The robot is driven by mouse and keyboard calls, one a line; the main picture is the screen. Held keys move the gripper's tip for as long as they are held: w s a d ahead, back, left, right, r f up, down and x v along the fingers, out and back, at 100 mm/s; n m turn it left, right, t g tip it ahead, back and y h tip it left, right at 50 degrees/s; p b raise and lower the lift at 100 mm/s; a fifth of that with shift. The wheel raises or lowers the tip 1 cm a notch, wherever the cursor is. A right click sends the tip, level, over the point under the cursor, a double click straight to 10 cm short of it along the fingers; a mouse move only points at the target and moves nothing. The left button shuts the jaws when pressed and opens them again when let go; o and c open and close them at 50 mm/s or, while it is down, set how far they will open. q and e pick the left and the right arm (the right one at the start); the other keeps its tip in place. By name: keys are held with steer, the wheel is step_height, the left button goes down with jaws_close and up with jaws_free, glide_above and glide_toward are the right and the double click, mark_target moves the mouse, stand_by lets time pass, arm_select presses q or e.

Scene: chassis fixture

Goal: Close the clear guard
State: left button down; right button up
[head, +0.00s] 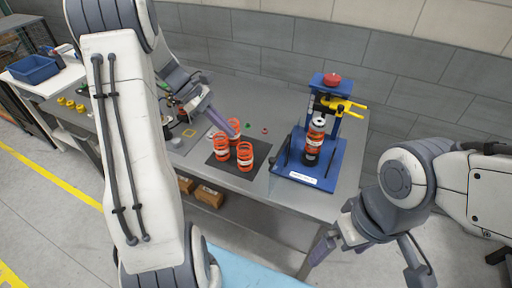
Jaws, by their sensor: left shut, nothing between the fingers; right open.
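The blue press fixture (327,168) stands at the right end of the grey table, with a red knob (332,79) on top and a yellow clamp handle (345,103). An orange spring on a dark damper (313,143) stands upright in it. I cannot clearly make out the clear guard; dark bars show at the fixture's sides. My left gripper (231,130) is shut and empty, its tips by the orange springs left of the fixture. My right gripper (315,256) is open in front of the table's right front edge, apart from the fixture.
Several orange springs (245,157) stand on a black mat (222,166) left of the fixture. Small coloured parts lie behind them. A blue bin (33,69) and yellow parts (70,103) are at the far left. A block wall (270,50) closes the back.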

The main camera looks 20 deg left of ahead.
arm_select(q)
steer(key=d+r+p+x, duration=0.1)
steer(key=p+x, duration=0.3)
steer(key=x, duration=0.7)
steer(key=shift+d+r, duration=0.2)
steer(key=shift+d, duration=0.25)
